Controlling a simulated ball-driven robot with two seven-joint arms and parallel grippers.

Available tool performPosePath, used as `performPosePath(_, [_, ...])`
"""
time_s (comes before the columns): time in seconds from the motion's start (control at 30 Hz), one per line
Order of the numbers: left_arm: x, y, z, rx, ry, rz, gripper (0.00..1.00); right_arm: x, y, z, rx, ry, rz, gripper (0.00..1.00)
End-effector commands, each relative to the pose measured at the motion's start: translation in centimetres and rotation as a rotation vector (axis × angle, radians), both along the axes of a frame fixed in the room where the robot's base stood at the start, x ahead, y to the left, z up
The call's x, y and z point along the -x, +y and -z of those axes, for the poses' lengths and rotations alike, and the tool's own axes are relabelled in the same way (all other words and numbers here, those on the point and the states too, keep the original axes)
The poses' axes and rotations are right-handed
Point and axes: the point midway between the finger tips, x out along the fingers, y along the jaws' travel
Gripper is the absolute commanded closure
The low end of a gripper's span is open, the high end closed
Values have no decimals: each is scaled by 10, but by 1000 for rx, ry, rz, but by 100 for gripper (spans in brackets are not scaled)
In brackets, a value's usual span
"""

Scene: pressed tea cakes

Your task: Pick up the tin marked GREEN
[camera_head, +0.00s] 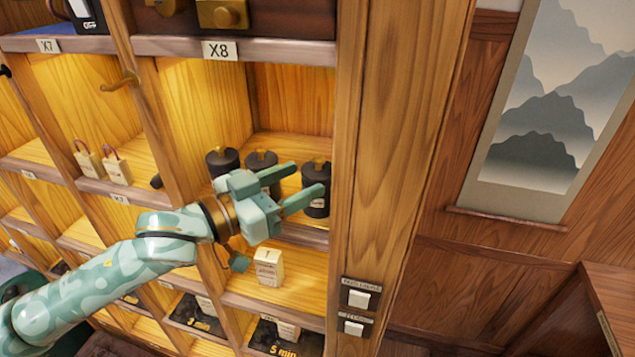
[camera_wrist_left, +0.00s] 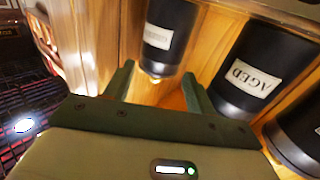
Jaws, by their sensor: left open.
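Several dark tins with white labels stand upright on a lit shelf. In the head view, one is at the left (camera_head: 222,163), one is in the middle (camera_head: 262,160), and the right tin (camera_head: 317,172) is by the shelf's right wall. My left gripper (camera_head: 308,178) is open and empty, its fingers pointing at the right tin and partly covering it. In the left wrist view, a tin with a blurred label (camera_wrist_left: 168,30) lies ahead of the fingers (camera_wrist_left: 158,82). A tin marked AGED (camera_wrist_left: 255,72) is to its right. I cannot read GREEN on any label.
A broad wooden post (camera_head: 390,150) closes the shelf at the right. The X8 shelf edge (camera_head: 260,50) runs above the tins. A small pale box (camera_head: 268,267) stands one shelf below. Two switches (camera_head: 358,298) sit on the post. A third dark tin (camera_wrist_left: 300,135) is at the wrist view's right edge.

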Motion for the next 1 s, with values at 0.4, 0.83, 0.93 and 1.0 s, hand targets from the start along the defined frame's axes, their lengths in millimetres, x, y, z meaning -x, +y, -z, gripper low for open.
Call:
performPosePath(0.4, [-12, -17, 0, 0, 0, 0, 50, -1, 1, -5, -2, -2, 0, 64])
performPosePath(0.83, [-12, -16, -2, 1, -1, 0, 75, -1, 6, -5, -8, -2, 0, 64])
performPosePath(0.93, [-12, -16, -8, 2, -2, 0, 75, -1, 6, -4, -8, -2, 0, 64])
performPosePath(1.0, [-12, -16, -14, 1, -3, -1, 75, -1, 6, -3, -7, -2, 0, 64])
